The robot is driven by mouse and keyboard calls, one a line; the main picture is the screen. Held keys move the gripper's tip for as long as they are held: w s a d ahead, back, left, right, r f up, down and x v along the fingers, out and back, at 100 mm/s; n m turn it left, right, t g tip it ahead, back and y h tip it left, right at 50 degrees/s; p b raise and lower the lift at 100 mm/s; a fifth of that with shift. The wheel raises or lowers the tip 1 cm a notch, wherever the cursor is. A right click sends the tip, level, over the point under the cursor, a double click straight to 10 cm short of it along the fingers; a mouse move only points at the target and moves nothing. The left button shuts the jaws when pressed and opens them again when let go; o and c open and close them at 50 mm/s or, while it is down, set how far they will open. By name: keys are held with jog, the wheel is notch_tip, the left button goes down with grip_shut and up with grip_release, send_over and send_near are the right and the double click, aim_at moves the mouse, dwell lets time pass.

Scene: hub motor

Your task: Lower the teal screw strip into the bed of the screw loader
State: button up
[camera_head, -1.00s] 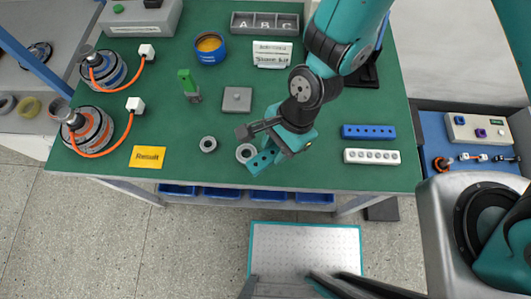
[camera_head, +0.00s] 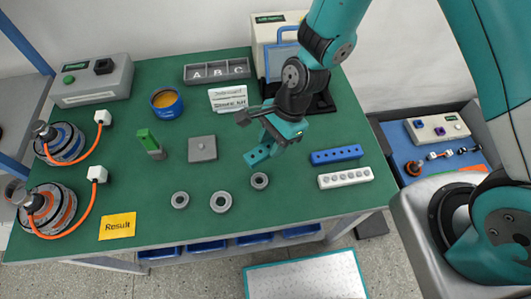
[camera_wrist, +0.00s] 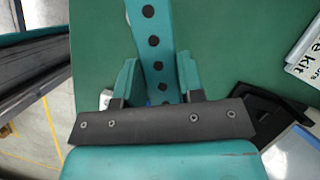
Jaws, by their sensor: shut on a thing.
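The teal screw strip (camera_head: 257,155), a flat bar with a row of dark holes, is in my gripper (camera_head: 276,138) above the green table. In the wrist view the strip (camera_wrist: 152,40) runs between the two teal fingers of my gripper (camera_wrist: 158,82), which are shut on it, and it sticks out away from the palm. The screw loader appears to be the beige machine (camera_head: 268,30) with a blue frame and black base at the back right; my arm hides part of it. The strip is in front of this machine, apart from it. Its bed is not clearly visible.
A blue strip (camera_head: 337,155) and a white strip (camera_head: 345,178) lie at the table's right. Several grey rings, including one (camera_head: 221,202), lie near the front. A grey block (camera_head: 202,149), a sign (camera_head: 228,98) and an A-B-C tray (camera_head: 216,72) stand left of my arm.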

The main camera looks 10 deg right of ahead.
jog(key=w+d+m+b, duration=0.1)
jog(key=w+d, duration=0.3)
jog(key=w, duration=0.2)
jog(key=w+d+m+t+b, duration=0.1)
jog(key=w+d+m, duration=0.1)
jog(key=w+d, duration=0.2)
jog(key=w+d+m+t+b, duration=0.1)
jog(key=w+d, duration=0.3)
jog(key=w, duration=0.5)
jog(key=shift+w+d+f+m+b, duration=0.1)
jog(key=shift+w+d+m+b, duration=0.05)
jog(key=shift+w+m+b, duration=0.4)
jog(key=shift+s+f+b, duration=0.1)
jog(key=shift+f+b, duration=0.3)
jog(key=shift+f, duration=1)
jog(key=shift+f+b, duration=0.15)
jog(key=shift+b, duration=0.15)
jog(key=shift+f, duration=0.35)
jog(key=shift+s+f+b, duration=0.2)
jog(key=shift+f+b, duration=0.25)
jog(key=shift+f, duration=0.1)
